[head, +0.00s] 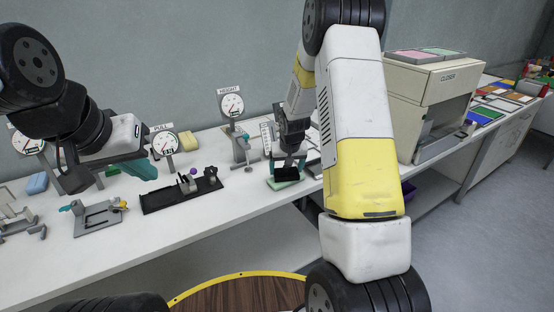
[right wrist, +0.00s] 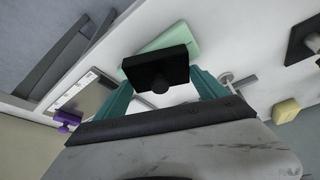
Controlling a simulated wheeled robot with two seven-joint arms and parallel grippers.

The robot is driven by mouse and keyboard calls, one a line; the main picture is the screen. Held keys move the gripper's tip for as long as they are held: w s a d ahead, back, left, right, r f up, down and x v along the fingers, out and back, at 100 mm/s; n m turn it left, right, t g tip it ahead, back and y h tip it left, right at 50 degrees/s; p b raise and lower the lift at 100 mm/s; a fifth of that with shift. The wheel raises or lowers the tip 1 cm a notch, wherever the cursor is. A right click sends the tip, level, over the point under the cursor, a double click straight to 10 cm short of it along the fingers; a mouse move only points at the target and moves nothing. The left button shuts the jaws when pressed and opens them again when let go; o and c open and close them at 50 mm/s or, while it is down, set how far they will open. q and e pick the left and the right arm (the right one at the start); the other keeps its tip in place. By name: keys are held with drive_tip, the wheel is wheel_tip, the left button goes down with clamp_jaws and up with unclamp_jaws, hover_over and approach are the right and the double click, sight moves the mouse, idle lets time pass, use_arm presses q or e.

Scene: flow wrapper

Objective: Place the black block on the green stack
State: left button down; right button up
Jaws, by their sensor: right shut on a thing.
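The black block (head: 287,174), with a knob on its upper side, is held between the teal fingers of my right gripper (head: 290,160). In the right wrist view the block (right wrist: 157,66) is between the fingertips. The pale green stack (head: 284,184) lies on the bench right below the block, which covers much of it. In the right wrist view the green stack (right wrist: 181,38) shows past one edge of the block. I cannot tell whether block and stack touch. My left gripper (head: 138,168) is over the bench at the left, away from both; its opening is unclear.
Behind the block stands a dial gauge labelled HEIGHT (head: 231,104). A black fixture (head: 181,194) lies to the left. Clear white bench lies in front of the black fixture.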

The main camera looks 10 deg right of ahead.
drive_tip(key=o, duration=2)
drive_tip(key=shift+f, duration=0.1)
drive_tip(key=s+f+v, duration=0.1)
drive_tip(key=s+v, duration=0.1)
drive_tip(key=v, duration=1.8)
drive_tip(key=s+a+r, duration=0.1)
drive_tip(key=s+r, duration=0.2)
drive_tip(key=s, duration=0.5)
drive_tip(key=s+a+r+t+y, duration=0.1)
drive_tip(key=s+a+r, duration=0.1)
drive_tip(key=s, duration=0.5)
drive_tip(key=s+a+r+n+y, duration=0.1)
drive_tip(key=s+r, duration=0.3)
drive_tip(key=s, duration=0.4)
drive_tip(key=shift+s+a+r+t, duration=0.25)
drive_tip(key=shift+s+t, duration=0.1)
drive_tip(key=shift+t, duration=0.05)
